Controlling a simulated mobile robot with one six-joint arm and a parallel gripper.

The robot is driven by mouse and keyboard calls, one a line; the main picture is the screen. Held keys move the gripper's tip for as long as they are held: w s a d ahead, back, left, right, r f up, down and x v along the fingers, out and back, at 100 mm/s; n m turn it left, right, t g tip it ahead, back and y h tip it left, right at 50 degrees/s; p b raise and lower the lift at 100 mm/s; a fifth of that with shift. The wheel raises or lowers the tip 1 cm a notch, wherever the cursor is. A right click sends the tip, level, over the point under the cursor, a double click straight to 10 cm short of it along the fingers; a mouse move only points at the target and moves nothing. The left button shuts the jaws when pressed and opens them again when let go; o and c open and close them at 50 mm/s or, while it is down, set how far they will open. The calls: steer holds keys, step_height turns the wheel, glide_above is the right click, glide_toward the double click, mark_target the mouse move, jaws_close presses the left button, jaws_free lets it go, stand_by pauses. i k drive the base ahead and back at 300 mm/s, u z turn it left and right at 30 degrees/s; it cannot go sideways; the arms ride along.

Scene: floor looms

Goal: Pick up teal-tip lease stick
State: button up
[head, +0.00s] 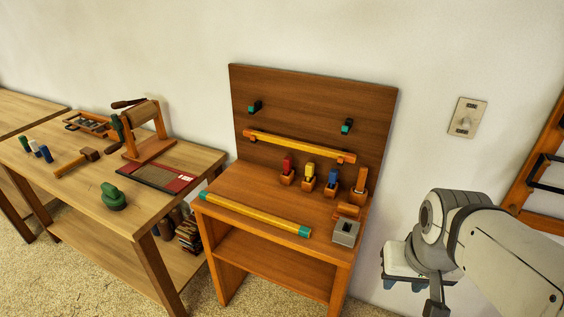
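The teal-tip lease stick (255,214) is a long yellow-orange bar with a teal band at each end. It lies along the front of the brown wooden bench top (232,187), slanting down to the right. Nothing covers it. My gripper (403,285) is at the lower right, to the right of the bench and well apart from the stick. It points down, its two bluish-grey fingertips look spread, and I see nothing between them.
A similar stick with orange-red ends (300,147) rests against the back board (310,100), below two empty teal-marked pegs. Wooden holders with red, yellow and blue pieces (309,172) and a grey block (345,232) stand on the bench. A loom table (60,190) is at left.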

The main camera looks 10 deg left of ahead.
mark_target(304, 231)
steer(key=z, duration=0.15)
steer(key=k, duration=0.35)
steer(key=u, duration=1.4)
steer(key=i, duration=0.85)
steer(key=z, duration=1.1)
